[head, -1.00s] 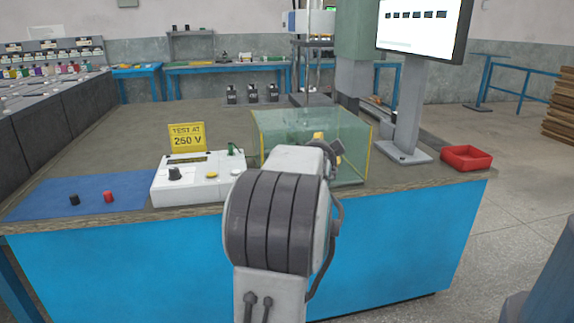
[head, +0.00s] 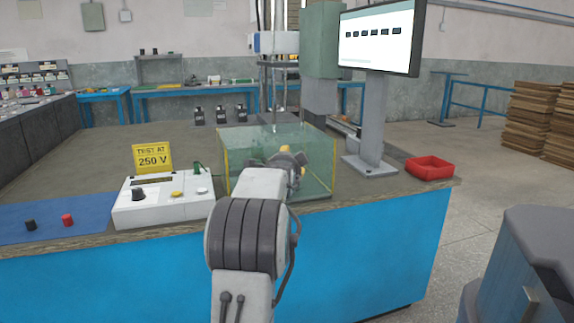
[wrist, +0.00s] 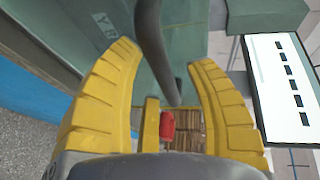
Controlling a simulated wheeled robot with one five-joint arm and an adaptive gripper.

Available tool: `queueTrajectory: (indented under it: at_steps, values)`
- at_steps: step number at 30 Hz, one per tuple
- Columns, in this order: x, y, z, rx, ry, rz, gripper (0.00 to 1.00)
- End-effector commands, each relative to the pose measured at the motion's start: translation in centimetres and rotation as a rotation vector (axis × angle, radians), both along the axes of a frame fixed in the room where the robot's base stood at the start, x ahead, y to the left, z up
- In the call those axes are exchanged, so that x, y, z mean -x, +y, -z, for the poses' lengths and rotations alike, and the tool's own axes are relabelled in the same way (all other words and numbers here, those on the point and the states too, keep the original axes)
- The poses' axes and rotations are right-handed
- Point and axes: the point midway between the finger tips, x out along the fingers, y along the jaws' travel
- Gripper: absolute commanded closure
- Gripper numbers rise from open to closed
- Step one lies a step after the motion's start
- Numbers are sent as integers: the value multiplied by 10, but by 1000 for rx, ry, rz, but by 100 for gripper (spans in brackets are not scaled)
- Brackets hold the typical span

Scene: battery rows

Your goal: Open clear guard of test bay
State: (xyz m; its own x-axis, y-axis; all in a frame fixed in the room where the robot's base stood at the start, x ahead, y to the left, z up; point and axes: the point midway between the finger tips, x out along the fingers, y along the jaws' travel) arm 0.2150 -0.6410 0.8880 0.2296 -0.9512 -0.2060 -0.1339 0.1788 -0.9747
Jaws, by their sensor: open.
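The clear guard (head: 315,147) is a greenish see-through box with yellow edges on the bench, and it looks shut in the head view. My gripper (head: 292,160) has yellow fingers and is at the guard's front, partly hidden by my arm. In the wrist view, my gripper (wrist: 165,58) is open, its two yellow fingers spread. A dark grey bar (wrist: 150,40) runs between them, possibly the guard's handle; I cannot tell whether they touch it. What is inside the guard is mostly hidden.
A white tester (head: 150,207) and yellow "TEST AT 250 V" sign (head: 152,158) stand left of the guard. The monitor (head: 378,38) and red tray (head: 430,167) are to the right. A grey-blue cabinet (head: 535,260) stands at lower right; open floor lies between it and the bench.

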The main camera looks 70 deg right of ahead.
Motion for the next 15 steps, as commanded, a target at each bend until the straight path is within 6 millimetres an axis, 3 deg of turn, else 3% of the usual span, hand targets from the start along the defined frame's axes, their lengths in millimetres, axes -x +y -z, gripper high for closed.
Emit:
queueTrajectory:
  at_steps: [14,15]
  values:
    - [-1,-5,1,1,0,0,48]
    - [-1,-5,1,1,0,0,52]
